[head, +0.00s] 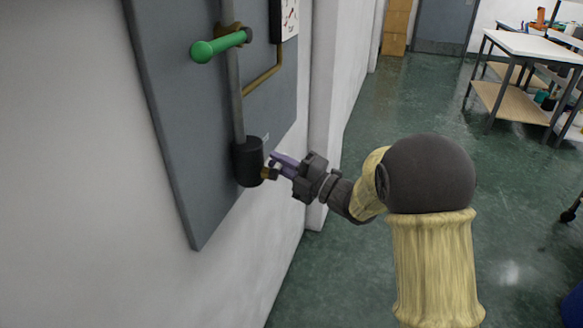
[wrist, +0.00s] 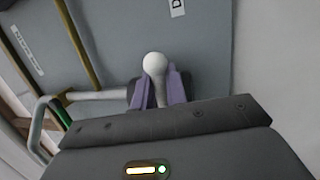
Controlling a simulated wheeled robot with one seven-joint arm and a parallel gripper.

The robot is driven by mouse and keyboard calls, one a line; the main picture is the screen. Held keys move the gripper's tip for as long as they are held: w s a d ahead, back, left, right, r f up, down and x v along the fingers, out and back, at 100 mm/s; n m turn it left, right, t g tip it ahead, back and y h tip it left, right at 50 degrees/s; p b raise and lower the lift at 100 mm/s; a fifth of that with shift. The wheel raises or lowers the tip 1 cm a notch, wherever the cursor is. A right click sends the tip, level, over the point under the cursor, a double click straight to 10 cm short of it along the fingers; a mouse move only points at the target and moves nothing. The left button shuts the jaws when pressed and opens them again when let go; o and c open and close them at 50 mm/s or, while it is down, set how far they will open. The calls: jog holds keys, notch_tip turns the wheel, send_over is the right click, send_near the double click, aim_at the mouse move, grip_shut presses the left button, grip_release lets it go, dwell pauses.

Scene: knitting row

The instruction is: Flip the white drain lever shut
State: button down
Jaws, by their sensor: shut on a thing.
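The white drain lever (wrist: 154,65) shows in the wrist view as a round white knob between the two purple fingers of my gripper (wrist: 157,88). My gripper is shut on it. In the head view my gripper (head: 281,163) reaches in from the right to the small brass drain valve (head: 269,173) at the foot of the black cylinder (head: 248,162). The lever cannot be made out there, and its angle is unclear.
The grey wall panel (head: 170,90) carries a vertical pipe (head: 236,95), a green-handled lever (head: 215,47) above, a bent brass pipe (head: 265,78) and a gauge (head: 289,18). Green floor (head: 400,110) lies open to the right. A white-topped table (head: 535,47) stands far back.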

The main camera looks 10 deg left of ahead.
jog(key=shift+f, duration=0.1)
jog(key=c, duration=1.4)
grip_release()
jog(key=shift+c, duration=0.2)
jog(key=shift+d, duration=0.1)
jog(key=v, duration=1.7)
jog(key=shift+d, duration=0.15)
